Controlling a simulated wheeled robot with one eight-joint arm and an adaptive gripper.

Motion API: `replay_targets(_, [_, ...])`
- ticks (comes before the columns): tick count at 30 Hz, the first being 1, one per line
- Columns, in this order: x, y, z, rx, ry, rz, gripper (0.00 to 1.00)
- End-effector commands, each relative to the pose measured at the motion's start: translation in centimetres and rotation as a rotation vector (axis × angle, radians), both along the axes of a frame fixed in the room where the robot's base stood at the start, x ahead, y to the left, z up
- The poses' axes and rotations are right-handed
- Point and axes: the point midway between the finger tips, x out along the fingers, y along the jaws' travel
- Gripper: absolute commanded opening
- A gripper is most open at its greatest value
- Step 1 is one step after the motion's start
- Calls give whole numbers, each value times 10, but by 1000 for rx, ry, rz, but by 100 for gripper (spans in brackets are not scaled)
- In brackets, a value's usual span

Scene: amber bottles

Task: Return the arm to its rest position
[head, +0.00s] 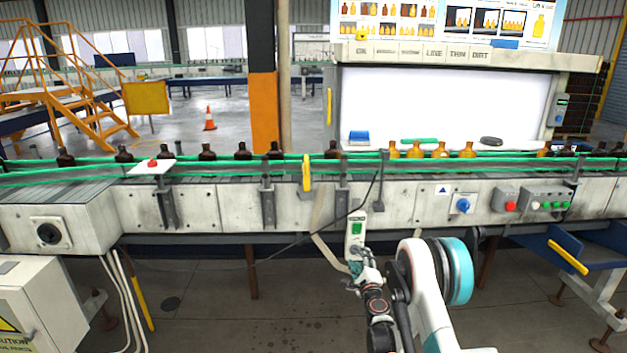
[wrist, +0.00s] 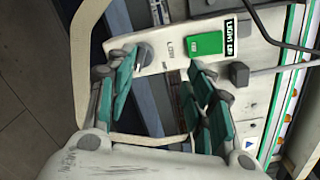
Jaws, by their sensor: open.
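My gripper (wrist: 160,95) is open in the wrist view, its teal-padded fingers spread to either side with nothing held between them. A pale switch box with a green button (wrist: 205,43) and a "LIGHT" label lies just beyond the fingertips. In the head view my gripper (head: 362,272) is at the lower middle, just below the same switch box (head: 355,238), which hangs at the front of the conveyor. I cannot tell whether a finger touches the box. My white and teal arm reaches in from the lower right.
The conveyor (head: 225,207) spans the view, carrying several brown and amber bottles (head: 441,150). A dark cable (head: 300,240) runs by the switch box. A control box with buttons (head: 535,200) is on the right, and a white cabinet (head: 38,300) stands at lower left. Floor below is mostly clear.

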Motion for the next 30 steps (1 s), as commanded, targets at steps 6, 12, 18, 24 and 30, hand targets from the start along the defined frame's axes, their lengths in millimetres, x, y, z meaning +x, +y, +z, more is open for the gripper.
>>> replay_targets(6, [0, 22, 87, -196, 12, 89, 48])
replay_targets(12, [-16, 40, 155, -379, 30, 172, 48])
replay_targets(18, [-46, 56, 213, -561, 56, 256, 48])
replay_targets(24, [-89, 68, 258, -741, 88, 339, 48])
replay_targets(30, [-142, 74, 292, -916, 128, 423, 48])
